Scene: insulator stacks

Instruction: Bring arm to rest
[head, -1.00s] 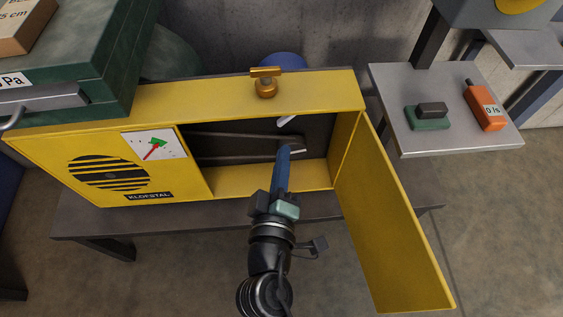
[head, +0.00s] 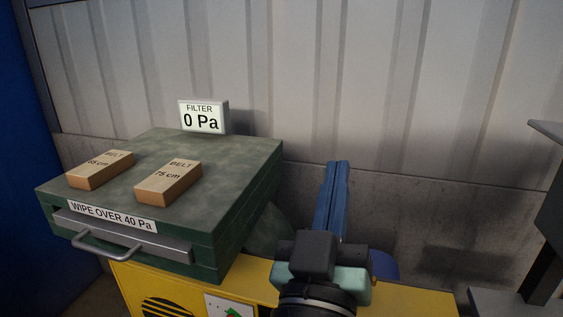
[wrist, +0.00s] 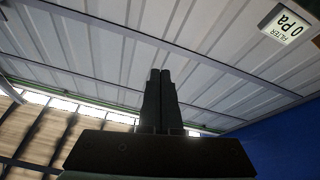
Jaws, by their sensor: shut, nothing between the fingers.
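My gripper (head: 338,166) is raised above the yellow cabinet (head: 390,297) in the head view, pointing up in front of the wall. Its two blue fingers are together with nothing between them. In the wrist view the fingers (wrist: 160,72) show dark and side by side against the wall panels and roof. The cabinet's open compartment and door are outside the head view now.
A green filter box (head: 222,163) with a front handle (head: 105,246) stands left of my arm. Two belt cartons (head: 168,183) (head: 100,170) lie on it, and a display (head: 203,117) reads 0 Pa. A grey stand (head: 515,303) is at the right.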

